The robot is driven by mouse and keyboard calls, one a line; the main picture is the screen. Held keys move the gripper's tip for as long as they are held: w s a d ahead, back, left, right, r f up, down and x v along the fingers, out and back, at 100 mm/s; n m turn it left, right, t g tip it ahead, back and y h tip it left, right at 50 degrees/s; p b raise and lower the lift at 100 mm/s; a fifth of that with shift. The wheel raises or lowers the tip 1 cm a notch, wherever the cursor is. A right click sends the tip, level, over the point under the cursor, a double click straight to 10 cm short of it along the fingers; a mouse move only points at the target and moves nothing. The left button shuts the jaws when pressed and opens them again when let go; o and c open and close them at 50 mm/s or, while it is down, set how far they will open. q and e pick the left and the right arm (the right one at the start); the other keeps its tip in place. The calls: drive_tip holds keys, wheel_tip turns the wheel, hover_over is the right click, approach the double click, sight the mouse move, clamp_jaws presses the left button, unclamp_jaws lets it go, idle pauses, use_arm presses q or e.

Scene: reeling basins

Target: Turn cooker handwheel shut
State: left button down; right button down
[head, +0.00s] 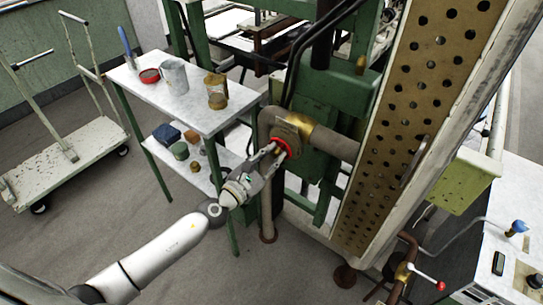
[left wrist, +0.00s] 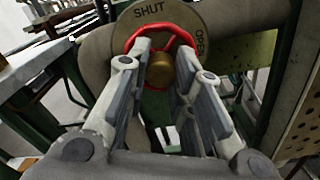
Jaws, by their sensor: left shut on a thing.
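The cooker handwheel (left wrist: 162,33) is a small red ring around a brass hub (left wrist: 160,70), set before a round plate (left wrist: 178,14) that reads "SHUT" at its top. In the head view the handwheel (head: 283,146) sits on the pipe valve at the cooker's side, partly hidden by my gripper. My left gripper (head: 276,151) reaches it from the lower left. In the left wrist view my left gripper (left wrist: 160,50) has its two fingers at the wheel's left and right sides, shut on its rim. My right gripper is not in view.
The perforated cooker panel (head: 420,100) rises right of the valve. A cart (head: 70,165) is at far left. Grey floor is open between.

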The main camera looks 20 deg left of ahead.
use_arm(q)
drive_tip(key=m+p, duration=0.1)
drive_tip(key=m, duration=0.4)
drive_tip(key=shift+r, duration=0.2)
drive_tip(key=m+p, duration=0.4)
drive_tip(key=m, duration=0.4)
drive_tip(key=shift+m, duration=0.3)
drive_tip(key=m+p, duration=0.1)
drive_tip(key=m, duration=0.2)
drive_tip(key=shift+m, duration=0.3)
drive_tip(key=m+p, duration=0.1)
drive_tip(key=m, duration=0.1)
drive_tip(key=shift+f+m, duration=0.15)
drive_tip(key=shift+m, duration=0.15)
drive_tip(key=shift+f, duration=0.1)
drive_tip(key=c, duration=1.4)
unclamp_jaws()
drive_tip(key=shift+o, duration=0.2)
drive_tip(key=p+v, duration=0.2)
drive_tip(key=v, duration=0.5)
